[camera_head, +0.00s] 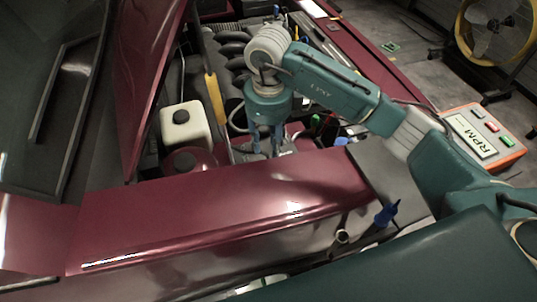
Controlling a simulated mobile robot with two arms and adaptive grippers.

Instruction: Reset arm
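My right arm (330,80) comes in from the right and reaches over the open engine bay of a dark red car. Its teal wrist points down. My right gripper (266,148) hangs low over the engine bay, just behind the red front panel. Its two fingers are apart with a gap between them, and I see nothing held there. The fingertips are close to dark engine parts, and I cannot tell whether they touch. My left gripper is not in view.
A white reservoir (186,127) and a yellow-handled dipstick (214,97) stand left of the gripper. The red front panel (220,205) lies nearer. An orange RPM box (484,139) and a yellow fan (496,30) are at the right.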

